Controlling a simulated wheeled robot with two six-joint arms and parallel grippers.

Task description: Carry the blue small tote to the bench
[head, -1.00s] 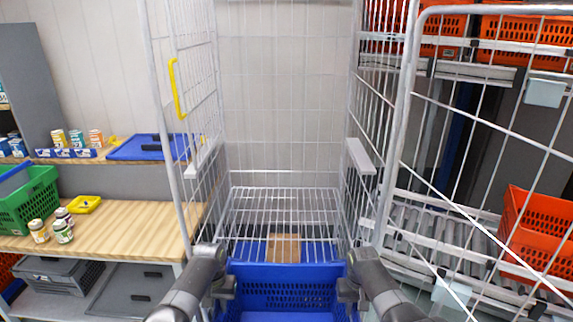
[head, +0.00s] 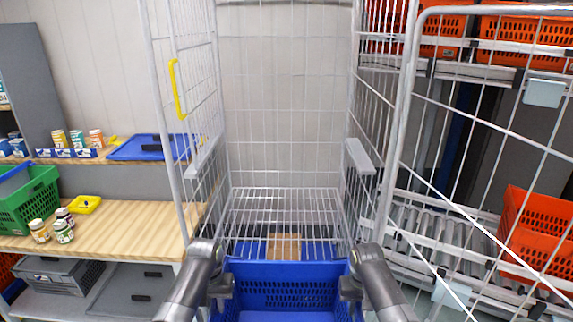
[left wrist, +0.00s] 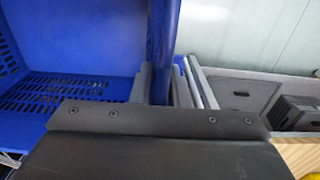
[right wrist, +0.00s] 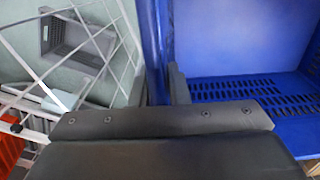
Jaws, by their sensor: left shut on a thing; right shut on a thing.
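The blue small tote (head: 287,271) is at the bottom middle of the head view, in front of the wire roll cage. My left gripper (head: 221,287) is shut on its left wall, and my right gripper (head: 350,288) is shut on its right wall. The left wrist view shows the tote wall between the left fingers (left wrist: 158,80). The right wrist view shows the other wall between the right fingers (right wrist: 163,82). The visible part of the tote's inside is empty. The wooden bench (head: 140,222) stands on the left, beyond the cage's left side.
The roll cage (head: 285,205) holds a cardboard box (head: 284,246) behind the tote. A conveyor with an orange tote (head: 540,235) is on the right.

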